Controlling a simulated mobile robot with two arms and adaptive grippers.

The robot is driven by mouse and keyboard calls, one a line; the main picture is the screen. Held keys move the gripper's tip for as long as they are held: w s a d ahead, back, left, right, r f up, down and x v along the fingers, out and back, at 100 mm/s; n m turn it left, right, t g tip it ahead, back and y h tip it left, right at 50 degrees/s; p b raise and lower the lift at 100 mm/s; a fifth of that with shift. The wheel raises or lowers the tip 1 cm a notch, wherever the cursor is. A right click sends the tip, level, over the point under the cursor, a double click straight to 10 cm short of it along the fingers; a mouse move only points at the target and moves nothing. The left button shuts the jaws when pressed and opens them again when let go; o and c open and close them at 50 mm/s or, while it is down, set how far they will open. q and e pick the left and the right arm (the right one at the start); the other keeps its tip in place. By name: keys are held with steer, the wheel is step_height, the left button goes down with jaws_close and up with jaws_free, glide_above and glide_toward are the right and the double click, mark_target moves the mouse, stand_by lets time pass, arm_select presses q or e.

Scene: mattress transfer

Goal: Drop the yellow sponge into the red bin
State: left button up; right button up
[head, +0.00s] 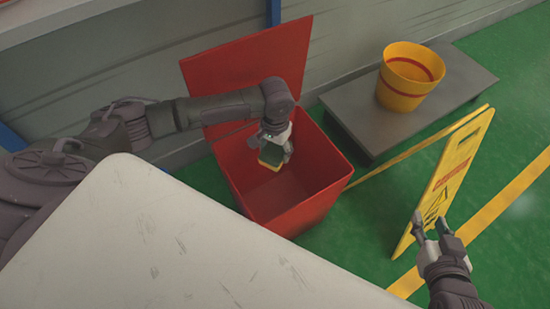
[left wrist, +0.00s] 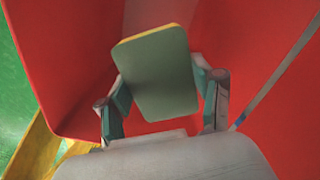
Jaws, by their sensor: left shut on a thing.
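The yellow sponge (head: 270,156) has a dark green face and is held by my left gripper (head: 274,150). In the left wrist view the sponge (left wrist: 155,72) shows its green face and yellow edge between the two fingers of the gripper (left wrist: 162,105). The red bin (head: 322,158) stands on the floor with its lid up against the wall. In the head view, the left gripper and sponge are over the bin's opening. Red bin walls (left wrist: 250,45) surround the sponge in the left wrist view. My right gripper (head: 431,228) is empty, its fingers apart, at the lower right.
A white worn table (head: 190,245) fills the lower left. A yellow wet-floor sign (head: 449,180) stands right of the bin, near my right gripper. A yellow bucket (head: 408,85) with red bands sits on a grey platform (head: 365,125) behind. Green floor lies around.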

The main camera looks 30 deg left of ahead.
stand_by(0.3)
arm_select(q)
steer(key=o, duration=1.5)
steer(key=shift+o, duration=0.2)
step_height(320, 180, up, 12)
